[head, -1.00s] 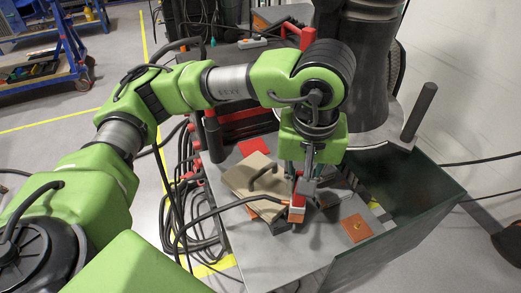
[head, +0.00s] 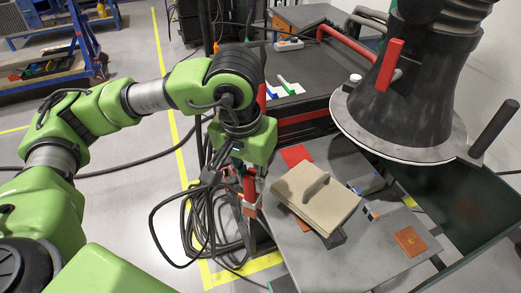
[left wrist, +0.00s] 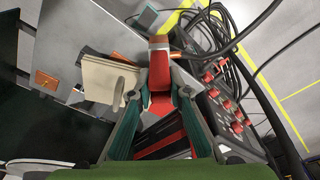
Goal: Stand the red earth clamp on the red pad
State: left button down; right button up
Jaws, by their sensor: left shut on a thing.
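My left gripper (head: 248,200) is shut on the red earth clamp (head: 249,184), held at the left edge of the grey table. In the left wrist view the clamp (left wrist: 159,70) sits between the two fingers (left wrist: 158,97), its red body pointing away from the camera. The red pad (head: 296,155) lies flat on the table behind the beige block, to the right of the gripper and apart from the clamp. The block partly hides it. My right gripper is not in view.
An orange-brown plate (head: 410,241) lies at the right. Black cables (head: 205,225) are coiled on the floor at the left. A dark cabinet (head: 300,85) stands behind.

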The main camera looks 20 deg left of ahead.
aim_at(296, 155)
jog(key=j+z, duration=0.4)
jog(key=j, duration=0.35)
jog(key=j+z, duration=0.45)
jog(key=i+j+z, duration=0.1)
jog(key=j+z, duration=0.2)
jog(key=z, duration=0.2)
